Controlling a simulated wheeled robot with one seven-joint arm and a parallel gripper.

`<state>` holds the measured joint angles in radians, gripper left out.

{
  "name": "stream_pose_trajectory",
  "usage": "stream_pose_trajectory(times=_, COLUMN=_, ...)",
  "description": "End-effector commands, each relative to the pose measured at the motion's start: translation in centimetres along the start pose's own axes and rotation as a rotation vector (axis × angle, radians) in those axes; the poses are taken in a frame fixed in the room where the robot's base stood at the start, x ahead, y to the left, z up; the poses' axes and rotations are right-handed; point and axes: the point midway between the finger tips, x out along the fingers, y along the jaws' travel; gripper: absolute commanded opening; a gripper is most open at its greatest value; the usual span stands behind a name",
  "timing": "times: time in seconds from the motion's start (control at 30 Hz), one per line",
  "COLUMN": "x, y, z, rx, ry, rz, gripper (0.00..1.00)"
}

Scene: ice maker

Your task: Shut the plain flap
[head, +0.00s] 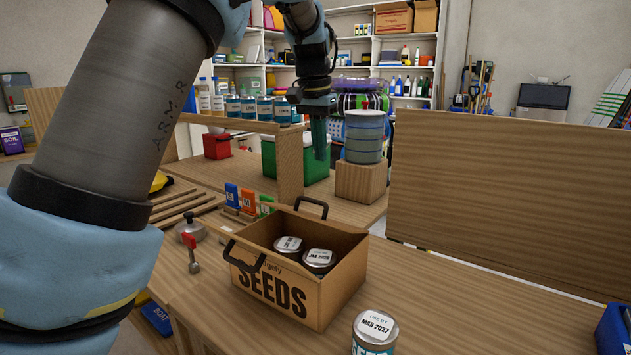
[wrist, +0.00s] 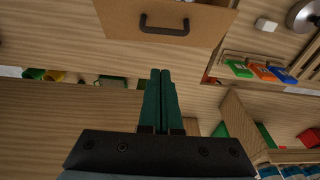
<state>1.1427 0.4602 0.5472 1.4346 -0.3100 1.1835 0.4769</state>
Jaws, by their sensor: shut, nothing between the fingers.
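A large bare wooden panel (head: 490,190), which appears to be the plain flap, stands upright behind the workbench at the right, with its lower edge along the bench's back edge. My gripper (head: 320,157) points down, left of the panel and apart from it, above and behind the SEEDS box. Its green fingers are together and empty, as the wrist view (wrist: 160,72) also shows. A broad wood surface fills the left of the wrist view; I cannot tell whether it is the panel.
The open SEEDS box (head: 275,293) holds lidded cans and has dark handles. A can (head: 374,332) stands at the front.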

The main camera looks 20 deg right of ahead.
Motion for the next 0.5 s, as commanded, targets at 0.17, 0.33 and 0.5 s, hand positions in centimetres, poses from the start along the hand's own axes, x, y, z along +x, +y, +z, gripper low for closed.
stream_pose_trajectory(times=0.17, x=3.7, y=0.0, z=0.1, rx=-0.001, ry=-0.006, rz=0.0, gripper=0.0)
stream_pose_trajectory(times=0.33, x=6.0, y=0.0, z=1.2, rx=-0.002, ry=-0.003, rz=0.001, gripper=0.0)
stream_pose_trajectory(times=0.5, x=7.2, y=0.0, z=2.4, rx=-0.001, ry=0.0, rz=0.0, gripper=0.0)
